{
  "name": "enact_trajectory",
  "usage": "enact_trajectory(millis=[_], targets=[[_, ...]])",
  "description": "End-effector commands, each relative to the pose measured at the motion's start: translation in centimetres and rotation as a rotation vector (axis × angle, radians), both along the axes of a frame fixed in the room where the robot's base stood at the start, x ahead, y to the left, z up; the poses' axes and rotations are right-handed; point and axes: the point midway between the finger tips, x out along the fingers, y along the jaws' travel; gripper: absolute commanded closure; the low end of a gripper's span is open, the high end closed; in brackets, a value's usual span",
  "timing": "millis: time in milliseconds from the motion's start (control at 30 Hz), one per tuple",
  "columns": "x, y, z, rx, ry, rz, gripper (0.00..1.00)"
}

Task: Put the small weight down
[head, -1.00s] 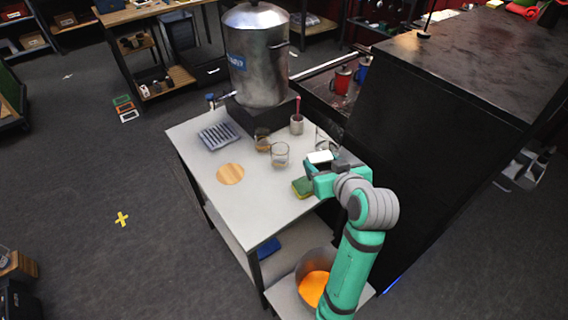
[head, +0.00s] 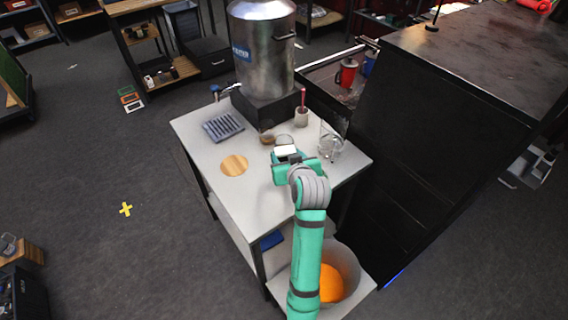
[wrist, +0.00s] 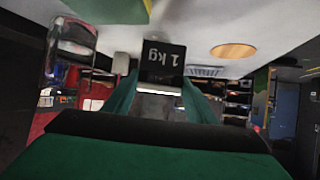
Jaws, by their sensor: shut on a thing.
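My gripper (wrist: 160,95) is shut on a small dark weight (wrist: 162,60) marked "1 kg", which shows between the green fingers in the wrist view. In the head view my gripper (head: 290,168) is over the right-hand part of the pale table (head: 215,155). The weight cannot be made out clearly there, and I cannot tell its height above the table. A round wooden disc (head: 234,165) lies on the table, left of my gripper and apart from it. The disc also shows in the wrist view (wrist: 232,51), right of the weight.
A ribbed grey tray (head: 223,127), a small brown jar (head: 267,139) and a cup with a red stick (head: 301,116) stand behind. A glass vessel (head: 330,147) is at the right. A large metal urn (head: 264,60) stands at the back. The table's front left is clear.

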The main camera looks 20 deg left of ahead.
Motion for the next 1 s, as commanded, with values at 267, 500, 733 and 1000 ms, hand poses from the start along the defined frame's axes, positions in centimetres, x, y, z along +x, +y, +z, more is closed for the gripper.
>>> enact_trajectory(millis=[267,500,733,1000], targets=[[0.3,0.8,-1.9,0.002,-0.001,-0.002,1.0],[0.4,0.9,-3.9,0.002,-0.006,0.0,1.0],[0.3,1.0,-3.9,0.002,-0.007,0.001,1.0],[0.3,0.9,-4.4,0.0,0.0,0.0,0.32]])
